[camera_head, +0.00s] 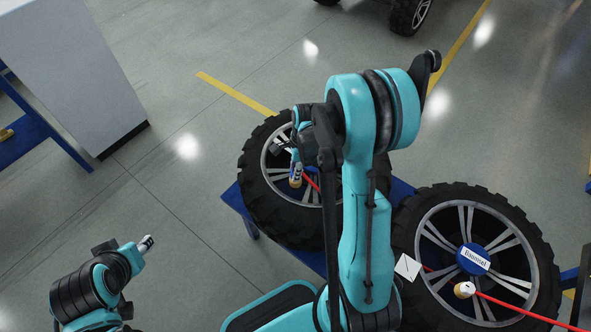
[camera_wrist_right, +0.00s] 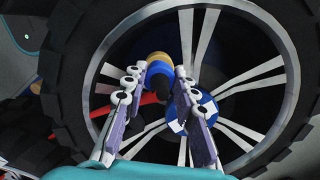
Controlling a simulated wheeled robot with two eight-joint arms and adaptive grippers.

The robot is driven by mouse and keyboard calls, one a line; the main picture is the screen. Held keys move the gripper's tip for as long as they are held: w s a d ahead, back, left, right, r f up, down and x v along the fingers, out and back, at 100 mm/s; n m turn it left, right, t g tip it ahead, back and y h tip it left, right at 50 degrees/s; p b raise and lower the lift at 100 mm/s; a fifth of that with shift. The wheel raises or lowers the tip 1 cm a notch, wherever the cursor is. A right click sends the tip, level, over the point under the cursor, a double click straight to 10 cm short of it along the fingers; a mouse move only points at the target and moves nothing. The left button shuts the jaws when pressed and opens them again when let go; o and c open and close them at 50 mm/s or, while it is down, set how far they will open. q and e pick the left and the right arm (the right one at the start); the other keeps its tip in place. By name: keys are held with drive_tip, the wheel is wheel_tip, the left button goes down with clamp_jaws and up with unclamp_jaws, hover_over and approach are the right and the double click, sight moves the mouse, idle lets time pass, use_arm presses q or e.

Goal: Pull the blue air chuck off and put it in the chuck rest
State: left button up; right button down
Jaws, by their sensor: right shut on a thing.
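The blue air chuck (camera_head: 295,178) with a yellow-orange end is over the left wheel (camera_head: 262,205) in the head view, partly hidden by my right arm. In the right wrist view, the chuck (camera_wrist_right: 158,76) sits between the fingertips of my right gripper (camera_wrist_right: 156,82), in front of the wheel's spokes. My right gripper (camera_head: 291,156) is shut on it. I cannot tell whether the chuck still touches a valve. My left gripper (camera_head: 147,243) is over the floor at lower left, away from the wheels; its jaws are too small to read. I cannot make out the chuck rest.
A second wheel (camera_head: 435,285) lies at right with a labelled blue hub cap (camera_head: 473,259), a white-and-tan fitting (camera_head: 464,290) and a red hose (camera_head: 525,312). A blue stand (camera_head: 236,199) is under the left wheel.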

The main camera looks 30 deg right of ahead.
drive_tip(key=c, duration=2.1)
unclamp_jaws()
clamp_jaws()
drive_tip(key=shift+r+p, duration=1.1)
drive_tip(key=shift+r, duration=0.55)
